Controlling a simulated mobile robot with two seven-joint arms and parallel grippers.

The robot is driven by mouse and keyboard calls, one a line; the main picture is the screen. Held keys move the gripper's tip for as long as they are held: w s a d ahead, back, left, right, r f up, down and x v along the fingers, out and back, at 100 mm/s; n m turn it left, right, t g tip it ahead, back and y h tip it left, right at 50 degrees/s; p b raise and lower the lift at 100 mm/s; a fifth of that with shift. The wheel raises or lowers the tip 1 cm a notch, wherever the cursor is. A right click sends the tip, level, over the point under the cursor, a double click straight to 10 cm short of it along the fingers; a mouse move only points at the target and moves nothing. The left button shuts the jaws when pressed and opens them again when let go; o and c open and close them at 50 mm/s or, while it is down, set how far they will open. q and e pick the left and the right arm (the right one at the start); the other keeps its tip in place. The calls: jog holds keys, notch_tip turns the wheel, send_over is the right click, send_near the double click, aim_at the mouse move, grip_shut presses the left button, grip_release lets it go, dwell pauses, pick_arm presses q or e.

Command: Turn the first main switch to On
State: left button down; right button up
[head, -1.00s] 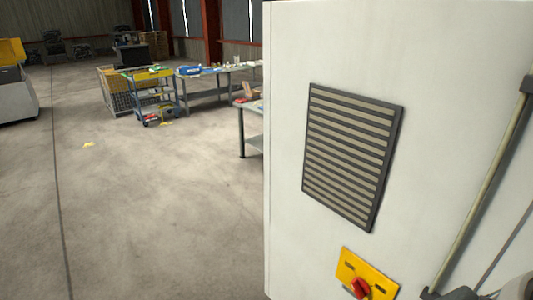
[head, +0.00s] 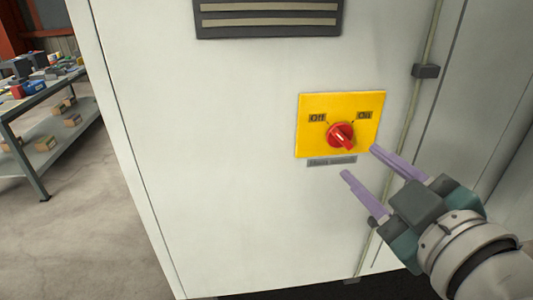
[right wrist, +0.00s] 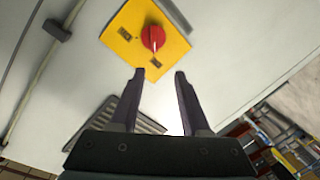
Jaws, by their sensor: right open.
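The main switch is a red rotary knob (head: 340,135) on a yellow plate (head: 309,143) on the pale cabinet door. The plate has Off at its upper left and On at its upper right. The knob's raised handle slants from upper left to lower right, roughly in line with Off. My right gripper (head: 360,162) is open and empty, just below and right of the knob, apart from it. In the right wrist view the knob (right wrist: 152,38) shows beyond the open fingertips (right wrist: 159,72), near the middle. My left gripper is out of view.
A dark louvred vent (head: 268,18) is above the switch. A vertical rod (head: 430,45) with a dark bracket (head: 425,71) runs along the door's right side. A workbench (head: 22,112) with parts stands at the left. The door around the plate is clear.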

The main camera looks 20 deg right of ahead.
aim_at(342, 139)
jog(key=shift+t+h, duration=0.6)
jog(key=shift+h, duration=0.2)
jog(key=w+d, duration=0.1)
jog(key=w, duration=0.2)
jog(key=w+d+f, duration=0.1)
jog(key=w, duration=0.1)
jog(key=w+d+f, duration=0.1)
jog(key=w, duration=0.2)
jog(key=shift+w+d+f+b, duration=0.1)
jog(key=shift+w+d+b, duration=0.2)
jog(key=shift+b, duration=0.1)
jog(key=shift+w, duration=0.4)
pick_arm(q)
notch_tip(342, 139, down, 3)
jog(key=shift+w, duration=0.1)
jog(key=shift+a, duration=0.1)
pick_arm(e)
grip_shut()
